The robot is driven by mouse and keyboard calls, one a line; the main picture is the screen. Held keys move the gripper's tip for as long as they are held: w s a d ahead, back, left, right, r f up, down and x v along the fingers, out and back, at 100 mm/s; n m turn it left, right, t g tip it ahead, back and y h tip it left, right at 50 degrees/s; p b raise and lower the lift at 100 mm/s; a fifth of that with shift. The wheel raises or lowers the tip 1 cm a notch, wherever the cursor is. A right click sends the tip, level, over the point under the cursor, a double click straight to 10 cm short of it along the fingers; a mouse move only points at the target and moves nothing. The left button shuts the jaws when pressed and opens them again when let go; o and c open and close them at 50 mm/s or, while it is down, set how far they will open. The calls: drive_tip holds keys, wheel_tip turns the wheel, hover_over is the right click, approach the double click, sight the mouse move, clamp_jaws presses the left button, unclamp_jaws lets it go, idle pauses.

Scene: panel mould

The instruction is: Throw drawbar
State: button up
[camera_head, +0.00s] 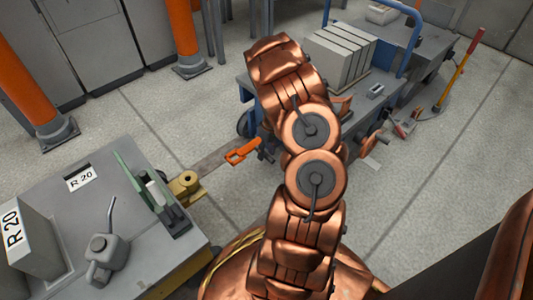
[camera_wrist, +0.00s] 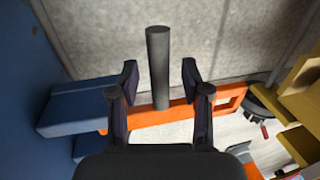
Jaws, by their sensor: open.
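An orange drawbar (camera_head: 240,152) with a slotted end sticks out from the blue-grey cart, left of my arm in the head view. In the wrist view the orange bar (camera_wrist: 222,101) runs across behind my fingers, with its slotted part at right. A dark round post (camera_wrist: 158,62) stands at the bar, between my two fingers. My gripper (camera_wrist: 160,78) is open, with one finger on each side of the post and a visible gap to both.
A cart (camera_head: 402,88) with grey blocks stands behind my arm. A yellow coupling (camera_head: 185,186) sits on the bench (camera_head: 130,238) at left, facing the drawbar; yellow parts (camera_wrist: 302,90) also show at right in the wrist view. A blue block (camera_wrist: 75,107) is close to the left finger.

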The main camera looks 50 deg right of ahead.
clamp_jaws()
idle(0.4)
idle(0.4)
